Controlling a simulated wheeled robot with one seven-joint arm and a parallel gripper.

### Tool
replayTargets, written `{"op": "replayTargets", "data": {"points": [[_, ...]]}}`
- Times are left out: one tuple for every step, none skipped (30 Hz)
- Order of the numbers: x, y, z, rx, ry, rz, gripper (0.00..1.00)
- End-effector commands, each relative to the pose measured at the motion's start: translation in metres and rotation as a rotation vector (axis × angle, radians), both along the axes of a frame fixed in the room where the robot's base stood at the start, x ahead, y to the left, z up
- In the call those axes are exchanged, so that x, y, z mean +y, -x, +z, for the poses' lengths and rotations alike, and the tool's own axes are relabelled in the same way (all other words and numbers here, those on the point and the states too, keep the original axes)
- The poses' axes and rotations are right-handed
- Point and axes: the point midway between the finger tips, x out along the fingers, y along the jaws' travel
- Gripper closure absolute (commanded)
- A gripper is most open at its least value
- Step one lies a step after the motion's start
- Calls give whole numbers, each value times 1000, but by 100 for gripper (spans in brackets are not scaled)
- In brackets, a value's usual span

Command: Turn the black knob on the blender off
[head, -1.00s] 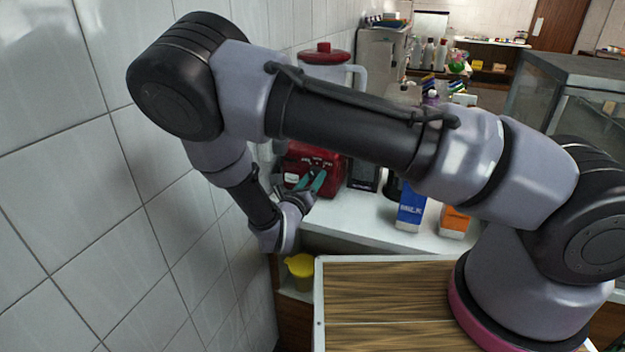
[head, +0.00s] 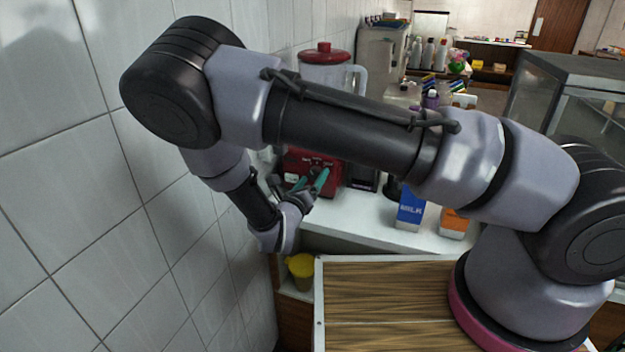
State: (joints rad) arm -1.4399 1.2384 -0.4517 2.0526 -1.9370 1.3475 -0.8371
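The blender has a red base (head: 331,178) and a clear jar (head: 345,77) with a red lid (head: 323,54). It stands on the white counter against the tiled wall, partly hidden behind my arm. A small dark knob (head: 316,163) shows on the front of the base, just above my fingertips. My gripper (head: 312,182) is right in front of the base with its teal fingers pointing at it. The two fingers look spread apart with nothing between them. Whether a fingertip touches the knob cannot be told.
A blue milk carton (head: 410,208) and an orange carton (head: 454,222) stand on the white counter (head: 352,222) to the right. A dark object (head: 363,178) is close beside the blender. A yellow cup (head: 300,266) sits lower down. The tiled wall (head: 150,235) is close on the left.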

Motion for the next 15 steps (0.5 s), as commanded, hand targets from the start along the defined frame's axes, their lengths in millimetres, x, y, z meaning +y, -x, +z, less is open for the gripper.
{"op": "replayTargets", "data": {"points": [[0, 0, 0, 0, 0, 0, 18], [0, 0, 0, 0, 0, -1, 18], [0, 0, 0, 0, 0, -1, 18], [0, 0, 0, -1, -1, -1, 18], [0, 0, 0, -1, -1, -1, 18], [0, 1, 0, 0, -1, 0, 18], [1, 3, 0, 0, -1, 0, 18], [2, 5, 0, -1, -1, 1, 18], [4, 9, 0, 0, -1, 2, 18], [6, 13, 0, -1, -1, 3, 18], [7, 17, 0, -1, -1, 3, 18], [9, 24, 0, -1, 0, 3, 18], [12, 30, 0, 0, 0, 4, 18], [14, 36, 0, 0, 0, 4, 18], [17, 44, 0, 1, -1, 4, 18]]}}
